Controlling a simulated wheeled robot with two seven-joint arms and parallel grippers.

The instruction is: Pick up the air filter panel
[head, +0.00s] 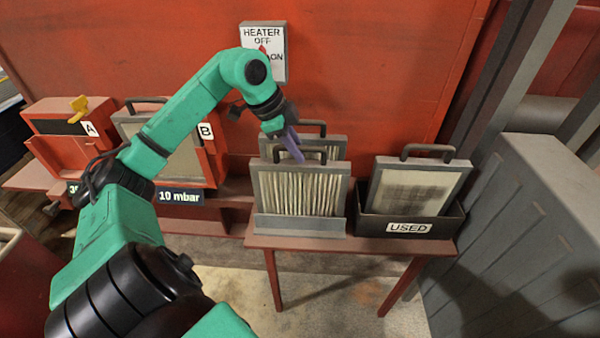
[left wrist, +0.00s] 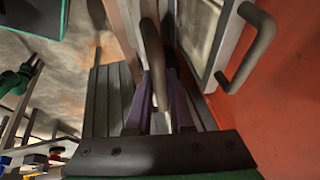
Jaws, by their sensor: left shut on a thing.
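Two pale pleated air filter panels with grey frames and top handles stand upright, one behind the other, in a grey rack on the red bench. My left gripper (head: 295,146) reaches down from above to the handle of the front panel (head: 300,192). In the left wrist view, the purple fingers of my left gripper (left wrist: 162,108) are shut on that dark handle (left wrist: 152,50), one on each side. The rear panel (head: 332,148) is mostly hidden behind the front one. My right gripper is not in view.
A dark bin marked USED (head: 408,227) holds a soiled panel (head: 415,187) on the right. Red housings A (head: 70,145) and B (head: 212,155) stand on the left. A heater switch plate (head: 265,50) is on the red wall. A grey cabinet (head: 530,220) closes the right side.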

